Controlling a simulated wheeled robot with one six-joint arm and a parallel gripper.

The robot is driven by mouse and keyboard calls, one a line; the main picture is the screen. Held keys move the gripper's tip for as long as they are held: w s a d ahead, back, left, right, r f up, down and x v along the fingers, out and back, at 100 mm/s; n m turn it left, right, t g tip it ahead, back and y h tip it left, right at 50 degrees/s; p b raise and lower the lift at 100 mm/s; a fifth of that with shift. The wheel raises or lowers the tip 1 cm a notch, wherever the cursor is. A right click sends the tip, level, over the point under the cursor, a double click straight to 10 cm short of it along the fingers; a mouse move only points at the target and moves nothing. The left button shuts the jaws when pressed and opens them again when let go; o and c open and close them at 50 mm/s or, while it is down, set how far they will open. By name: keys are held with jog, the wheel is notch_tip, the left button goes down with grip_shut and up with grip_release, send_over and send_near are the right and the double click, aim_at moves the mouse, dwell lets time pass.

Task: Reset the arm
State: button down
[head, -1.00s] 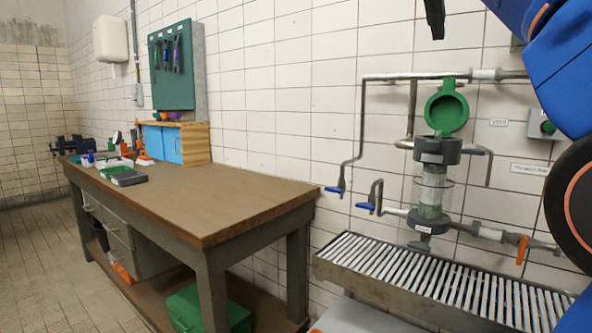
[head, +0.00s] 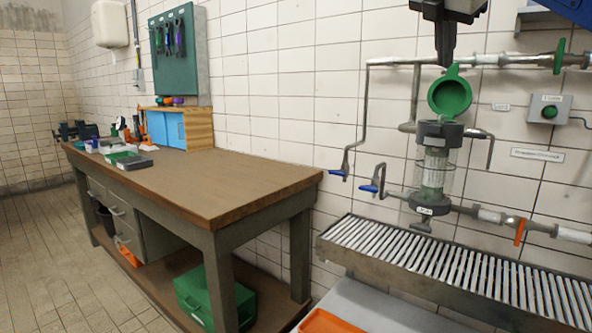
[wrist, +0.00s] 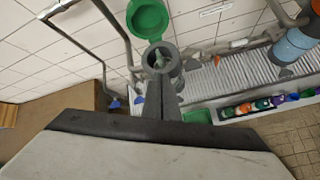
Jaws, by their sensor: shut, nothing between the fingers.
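My gripper (head: 445,52) is at the top of the head view, fingers pointing down and shut with nothing between them. It is above the green round lid (head: 450,95) of the filter housing (head: 436,165), and apart from it. The lid stands open on the housing, which has a grey collar and a clear body on the wall pipes. In the wrist view the shut fingers (wrist: 160,100) point towards the open housing mouth (wrist: 161,60), with the green lid (wrist: 147,18) behind it.
A slatted metal drain grate (head: 440,265) runs below the pipes. Blue-handled taps (head: 370,188), an orange valve handle (head: 520,231) and a green-button box (head: 549,110) are on the wall side. A wooden workbench (head: 200,185) stands to the left. The floor at far left is clear.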

jog(key=s+f+m+g+y, duration=0.1)
jog(key=s+f+m, duration=0.6)
jog(key=f, duration=1.1)
jog(key=s+a+f+m+g+y, duration=0.1)
jog(key=s+f+m, duration=0.7)
jog(key=f, duration=1)
jog(key=s+f+m+g+y, duration=0.1)
jog(key=s+f+m+y, duration=0.2)
jog(key=s+f+m, duration=0.5)
jog(key=s+f, duration=0.3)
jog(key=f, duration=0.7)
jog(key=shift+a+f, duration=0.3)
jog(key=shift+a, duration=0.1)
